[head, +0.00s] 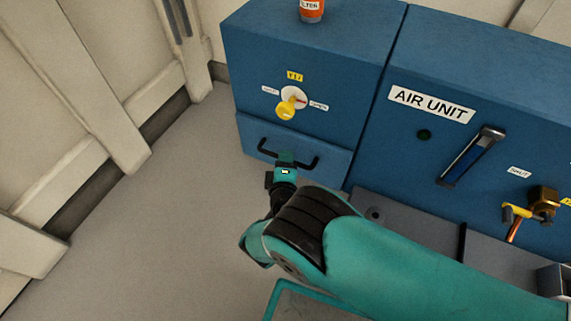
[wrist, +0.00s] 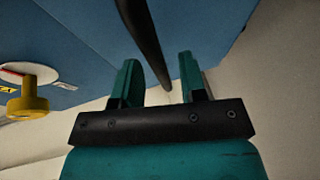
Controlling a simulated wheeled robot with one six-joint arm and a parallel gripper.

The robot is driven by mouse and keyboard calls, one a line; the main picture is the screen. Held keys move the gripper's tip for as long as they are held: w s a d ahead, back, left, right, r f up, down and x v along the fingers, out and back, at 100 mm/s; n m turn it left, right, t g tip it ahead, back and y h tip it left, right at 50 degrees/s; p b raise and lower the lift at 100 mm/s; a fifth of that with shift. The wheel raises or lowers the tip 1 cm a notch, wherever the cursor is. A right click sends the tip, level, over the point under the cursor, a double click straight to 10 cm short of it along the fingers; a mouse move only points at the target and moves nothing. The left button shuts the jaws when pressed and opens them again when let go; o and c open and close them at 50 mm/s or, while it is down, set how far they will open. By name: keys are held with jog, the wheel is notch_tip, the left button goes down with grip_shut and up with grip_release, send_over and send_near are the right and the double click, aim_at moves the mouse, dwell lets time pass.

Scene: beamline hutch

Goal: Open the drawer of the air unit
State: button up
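The air unit (head: 383,130) is a blue cabinet with an "AIR UNIT" label. Its drawer (head: 328,140) is the lower left front panel and looks flush with the panel above. A black bar handle (head: 266,151) runs across the drawer front; in the wrist view the handle (wrist: 145,36) runs between my fingers. My gripper (head: 285,160) is at the middle of the handle, and its fingers in the wrist view (wrist: 159,82) stand apart on either side of the bar, with a gap visible. The part of the handle behind my gripper is hidden in the head view.
A yellow knob (head: 287,108) on a white dial is above the drawer; it also shows in the wrist view (wrist: 27,102). An orange can (head: 311,10) stands on top. A gauge (head: 472,156) and a yellow-handled valve (head: 516,212) are to the right. Floor (head: 185,220) at left is clear.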

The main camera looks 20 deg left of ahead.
jog(key=shift+x, duration=0.85)
grip_shut()
